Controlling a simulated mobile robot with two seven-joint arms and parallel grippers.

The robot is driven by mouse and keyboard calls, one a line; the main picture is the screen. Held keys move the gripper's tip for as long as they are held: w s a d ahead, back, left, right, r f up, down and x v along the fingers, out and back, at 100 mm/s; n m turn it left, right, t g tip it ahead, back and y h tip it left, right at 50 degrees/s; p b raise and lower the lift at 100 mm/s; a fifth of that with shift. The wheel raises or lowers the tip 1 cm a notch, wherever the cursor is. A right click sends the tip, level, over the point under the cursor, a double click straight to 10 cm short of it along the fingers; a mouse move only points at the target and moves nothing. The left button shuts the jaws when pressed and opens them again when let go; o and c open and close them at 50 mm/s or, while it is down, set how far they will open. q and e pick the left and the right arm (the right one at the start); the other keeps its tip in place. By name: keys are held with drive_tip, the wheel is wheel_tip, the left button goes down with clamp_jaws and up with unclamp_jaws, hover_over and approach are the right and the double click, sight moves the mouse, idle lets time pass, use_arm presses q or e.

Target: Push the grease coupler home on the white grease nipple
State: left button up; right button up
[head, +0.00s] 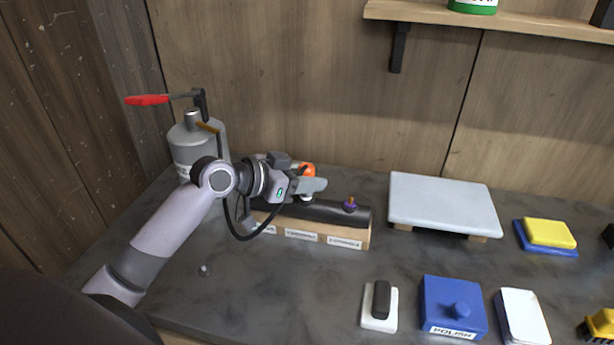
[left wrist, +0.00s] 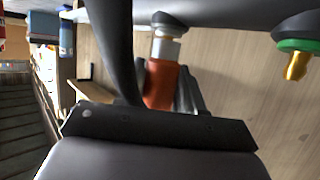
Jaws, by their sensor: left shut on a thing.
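My left gripper (head: 308,183) is shut on the orange grease coupler (head: 307,169), above the dark bar on the wooden block. In the left wrist view the coupler (left wrist: 161,85) is between the fingers, with its silver nose toward the bar. The white grease nipple (head: 306,198) shows as a pale collar just under the gripper. The nose is in line with this collar and appears to meet it; how deep it sits I cannot tell. A black hose (head: 240,233) loops below the gripper. My right gripper is not in view.
A purple nipple (head: 350,205) stands right of the gripper on the dark bar (head: 330,211). A green-collared nipple (left wrist: 298,48) shows in the left wrist view. The grey grease pump (head: 190,145) with a red handle stands behind my arm. A pale raised plate (head: 443,201) is at right.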

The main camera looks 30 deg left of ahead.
use_arm(q)
drive_tip(key=shift+f, duration=0.3)
drive_tip(key=o, duration=1.1)
drive_tip(key=shift+o, duration=0.2)
drive_tip(key=shift+s, duration=0.1)
drive_tip(key=v, duration=0.7)
